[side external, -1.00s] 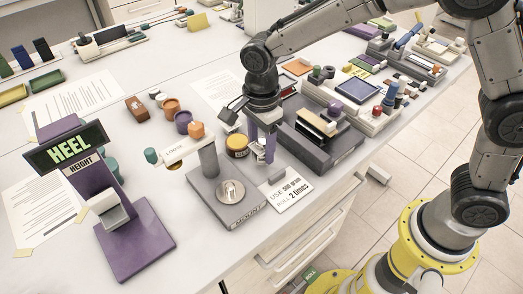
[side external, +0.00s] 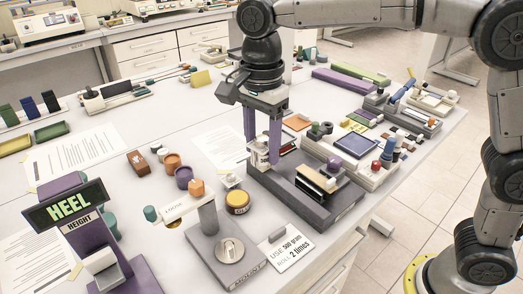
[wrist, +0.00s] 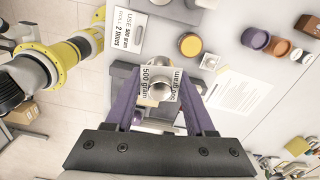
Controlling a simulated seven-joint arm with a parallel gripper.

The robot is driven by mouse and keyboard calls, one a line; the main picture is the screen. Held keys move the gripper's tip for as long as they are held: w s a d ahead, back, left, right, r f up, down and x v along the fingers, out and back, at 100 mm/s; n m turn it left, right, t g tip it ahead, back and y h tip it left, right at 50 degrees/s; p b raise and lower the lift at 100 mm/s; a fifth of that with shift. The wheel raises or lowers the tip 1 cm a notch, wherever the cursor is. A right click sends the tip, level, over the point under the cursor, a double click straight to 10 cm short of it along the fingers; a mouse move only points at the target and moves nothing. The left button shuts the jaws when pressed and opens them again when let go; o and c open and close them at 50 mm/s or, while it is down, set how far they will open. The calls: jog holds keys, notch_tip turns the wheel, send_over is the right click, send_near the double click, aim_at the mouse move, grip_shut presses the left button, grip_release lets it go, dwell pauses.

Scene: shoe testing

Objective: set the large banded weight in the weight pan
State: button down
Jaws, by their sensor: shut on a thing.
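My gripper (side external: 262,150) is shut on the large banded weight (wrist: 160,90), a silver piece with a round knob and a white band reading "500 gram". In the side view the weight (side external: 262,153) is partly hidden between the purple fingers. The gripper shows over the back left end of the long dark grey machine base (side external: 318,205); the weight's height above it is hard to tell.
A card (side external: 286,246) reads "USE 500 gram, ROLL 2 times". A yellow-lidded jar (side external: 237,200) and a grey post (side external: 207,215) stand left of the machine. The purple heel-height stand (side external: 75,205) is at left. Trays with small parts (side external: 370,120) crowd the right.

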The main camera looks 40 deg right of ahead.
jog(key=n, duration=0.3)
jog(key=shift+w+r, duration=0.1)
jog(key=shift+r, duration=0.25)
jog(key=shift+w+r+n, duration=0.1)
jog(key=shift+w+n, duration=0.1)
jog(key=shift+n, duration=0.8)
jog(key=n, duration=0.1)
jog(key=w+n, duration=0.1)
jog(key=n, duration=0.1)
jog(key=shift+d+r, duration=0.2)
jog(key=shift+d, duration=0.15)
jog(key=w+d+f+n, duration=0.1)
jog(key=w+d+n, duration=0.7)
jog(key=d, duration=0.7)
jog(key=shift+w, duration=0.55)
jog(key=shift+f, duration=0.15)
jog(key=shift+f, duration=2.8)
jog(key=shift+f, duration=0.8)
